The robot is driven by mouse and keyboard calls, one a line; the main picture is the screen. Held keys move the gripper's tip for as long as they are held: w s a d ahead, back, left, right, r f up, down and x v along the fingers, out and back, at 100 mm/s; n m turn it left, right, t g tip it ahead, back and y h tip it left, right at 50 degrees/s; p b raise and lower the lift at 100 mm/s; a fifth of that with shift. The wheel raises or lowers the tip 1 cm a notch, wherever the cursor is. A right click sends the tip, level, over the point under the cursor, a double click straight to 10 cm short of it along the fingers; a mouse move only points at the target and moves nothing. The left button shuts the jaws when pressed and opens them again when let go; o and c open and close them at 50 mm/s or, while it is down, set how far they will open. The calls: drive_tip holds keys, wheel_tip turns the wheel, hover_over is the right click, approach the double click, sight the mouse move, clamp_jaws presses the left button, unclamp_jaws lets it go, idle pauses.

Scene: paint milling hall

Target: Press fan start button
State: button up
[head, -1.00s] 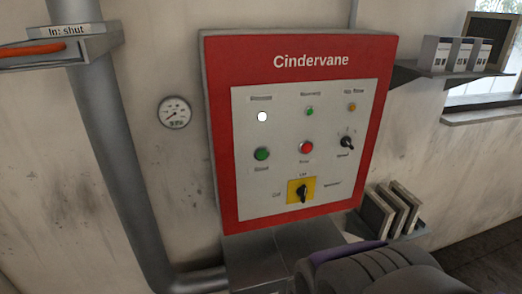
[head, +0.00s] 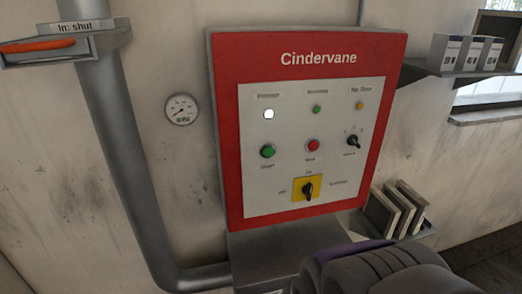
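A red control box labelled Cindervane (head: 393,75) hangs on the wall in the head view, with a grey panel (head: 255,190) on its front. The green start button (head: 267,151) sits at the panel's left, with a red button (head: 312,145) to its right. Above them are a bright white lamp (head: 268,114), a small green lamp (head: 317,109) and a small amber lamp (head: 359,106). A black selector knob (head: 353,141) is at the right. A black rotary switch on a yellow plate (head: 298,197) is below. My gripper is not visible; nothing touches the panel.
A grey pipe (head: 118,140) with a damper and orange handle (head: 38,45), marked "In: shut", runs at the left. A round gauge (head: 181,109) is on the wall. Shelves with boxes (head: 457,52) and binders (head: 390,213) are at the right. My dark arm part fills the bottom right.

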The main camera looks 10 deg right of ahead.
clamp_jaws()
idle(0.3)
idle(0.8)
